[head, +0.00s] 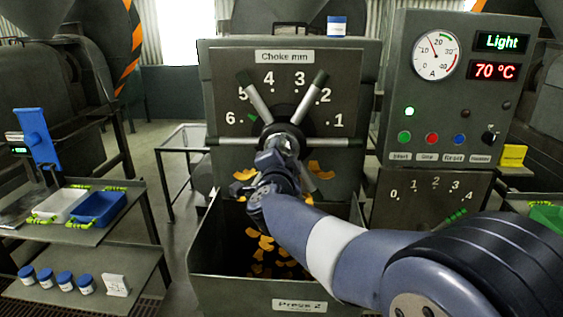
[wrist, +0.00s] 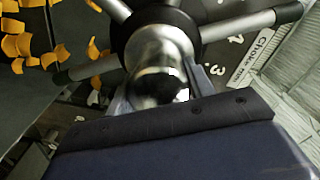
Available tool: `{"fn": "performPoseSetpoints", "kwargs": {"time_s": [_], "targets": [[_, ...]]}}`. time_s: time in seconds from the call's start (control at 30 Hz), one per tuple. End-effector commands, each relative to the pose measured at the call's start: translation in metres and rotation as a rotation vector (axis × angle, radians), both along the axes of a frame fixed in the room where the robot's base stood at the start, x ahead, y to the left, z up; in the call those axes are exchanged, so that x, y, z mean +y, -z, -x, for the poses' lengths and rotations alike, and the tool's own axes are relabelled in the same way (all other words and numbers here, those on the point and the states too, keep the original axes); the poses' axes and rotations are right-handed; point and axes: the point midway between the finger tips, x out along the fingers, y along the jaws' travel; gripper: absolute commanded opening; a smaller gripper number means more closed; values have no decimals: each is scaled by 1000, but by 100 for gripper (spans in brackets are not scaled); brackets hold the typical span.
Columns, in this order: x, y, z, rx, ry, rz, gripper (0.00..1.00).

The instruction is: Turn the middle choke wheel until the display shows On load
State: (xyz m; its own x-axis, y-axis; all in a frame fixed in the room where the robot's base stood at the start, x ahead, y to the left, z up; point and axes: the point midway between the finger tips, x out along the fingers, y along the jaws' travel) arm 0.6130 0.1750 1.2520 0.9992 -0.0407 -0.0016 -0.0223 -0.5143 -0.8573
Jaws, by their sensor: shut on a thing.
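The middle choke wheel (head: 318,143) is on the grey "Choke mm" panel (head: 345,85) above the Press 2 bin. It has several metal spokes with dark tips, and its dial numbers run from 1 to 6. A small green mark shows near 6. My gripper (head: 280,152) is at the wheel's centre. In the wrist view my gripper (wrist: 160,82) is shut on the round metal hub (wrist: 158,55) of the wheel, one finger on each side. The display (head: 501,42) reads "Light". My wrist hides the lower spokes in the head view.
The control box (head: 395,130) holds an ammeter (head: 435,54) with its needle between 10 and 20, a 70 °C readout (head: 494,70) and several buttons. Orange cake pieces (head: 262,243) lie in the bin (head: 225,262) below. A side table (head: 140,205) with trays stands left.

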Motion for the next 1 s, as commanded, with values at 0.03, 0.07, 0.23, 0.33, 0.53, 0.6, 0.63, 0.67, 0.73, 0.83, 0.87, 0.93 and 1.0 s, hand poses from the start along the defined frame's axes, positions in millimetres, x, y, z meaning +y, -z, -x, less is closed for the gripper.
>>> {"fn": "performPoseSetpoints", "kwargs": {"time_s": [0.03,0.07,0.23,0.33,0.53,0.6,0.63,0.67,0.73,0.83,0.87,0.93,1.0], "targets": [[0,3,0,-1,1,-35,9],[0,3,0,-1,1,-56,9],[-1,3,0,-4,0,-160,9],[0,3,0,-6,1,-206,9],[-1,2,0,-7,0,-265,9],[-1,2,0,-8,0,-275,9],[-1,2,0,-8,0,-277,9],[-1,2,0,-8,0,-279,9],[-1,2,0,-8,0,-282,9],[-1,2,0,-7,1,-282,9],[-1,2,0,-7,1,-282,9],[-1,2,0,-7,1,-281,9],[-1,2,0,-7,1,-281,9]]}}
